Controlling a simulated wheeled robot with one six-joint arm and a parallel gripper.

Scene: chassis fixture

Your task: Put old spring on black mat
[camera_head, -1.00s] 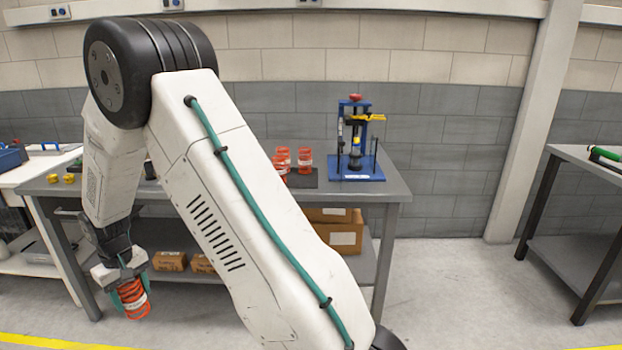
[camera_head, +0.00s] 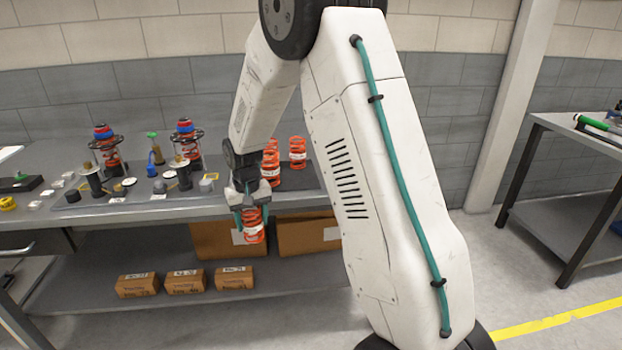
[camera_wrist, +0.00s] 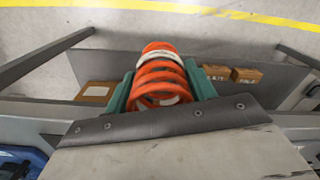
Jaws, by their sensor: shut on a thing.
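My gripper (camera_head: 253,214) is shut on an orange spring with a white band (camera_head: 254,232), which hangs below it in front of the bench's front edge. In the wrist view the same spring (camera_wrist: 160,72) sits between the teal fingers of my gripper (camera_wrist: 160,90). A dark mat (camera_head: 300,179) lies on the bench top behind and right of my gripper, partly hidden by my arm. Other orange springs stand upright on it, one of them (camera_head: 297,152) clear in view and others partly behind my wrist.
A grey tray (camera_head: 140,207) on the bench left of my gripper holds two spring-and-strut assemblies (camera_head: 106,150) and small parts. Cardboard boxes (camera_head: 186,281) sit on the shelf below. Another bench (camera_head: 565,128) stands at the right. The floor between is clear.

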